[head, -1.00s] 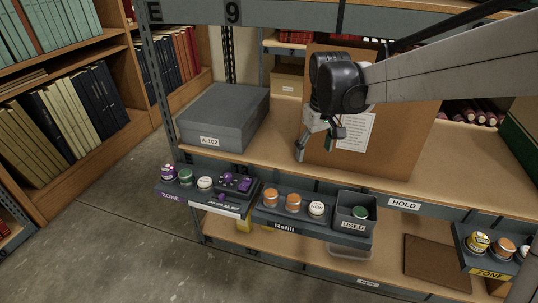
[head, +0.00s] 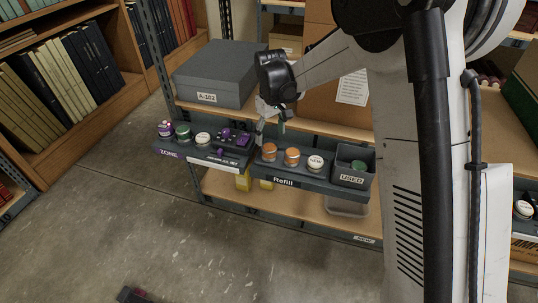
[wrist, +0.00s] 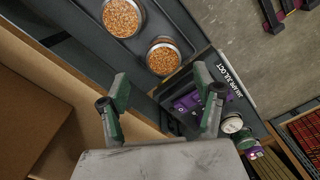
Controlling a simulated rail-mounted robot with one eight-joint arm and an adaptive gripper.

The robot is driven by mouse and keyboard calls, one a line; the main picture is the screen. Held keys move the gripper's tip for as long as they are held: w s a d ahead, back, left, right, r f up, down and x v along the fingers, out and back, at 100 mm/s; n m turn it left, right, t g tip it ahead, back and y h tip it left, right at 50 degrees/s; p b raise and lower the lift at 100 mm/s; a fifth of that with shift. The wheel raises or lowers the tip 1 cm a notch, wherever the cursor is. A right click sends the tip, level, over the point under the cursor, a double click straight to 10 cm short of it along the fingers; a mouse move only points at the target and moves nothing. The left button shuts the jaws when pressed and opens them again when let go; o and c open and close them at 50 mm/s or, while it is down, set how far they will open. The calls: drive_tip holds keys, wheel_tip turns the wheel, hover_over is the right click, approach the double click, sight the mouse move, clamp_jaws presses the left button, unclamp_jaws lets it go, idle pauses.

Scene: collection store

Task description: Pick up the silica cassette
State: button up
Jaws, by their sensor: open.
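Two round cassettes with orange beads, which look like silica cassettes, stand in the Refill tray: a left one (head: 269,152) and a right one (head: 292,157). They also show in the wrist view at the top, one at the upper left (wrist: 123,17) and one nearer the middle (wrist: 163,57). Which one the task means cannot be told. My gripper (head: 271,133) is open and empty, just behind and above the left end of the Refill tray (head: 283,181). In the wrist view, its fingers (wrist: 162,86) point toward the gap between the nearer cassette and the purple device (wrist: 190,103).
A white-topped NEW jar (head: 315,163) and a USED bin (head: 352,181) with a green-topped jar are on the right. A grey A-102 box (head: 212,85) sits on the shelf behind.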

sight(269, 147)
drive_tip(key=shift+s+a+f+b, duration=0.15)
drive_tip(key=shift+f+b, duration=0.5)
drive_tip(key=shift+f, duration=1.1)
drive_tip(key=shift+s+a+f+b, duration=0.1)
drive_tip(key=shift+f+b, duration=0.5)
drive_tip(key=shift+f, duration=1.15)
drive_tip(key=c, duration=1.3)
drive_tip(key=shift+o, duration=0.2)
drive_tip(key=shift+r, duration=0.1)
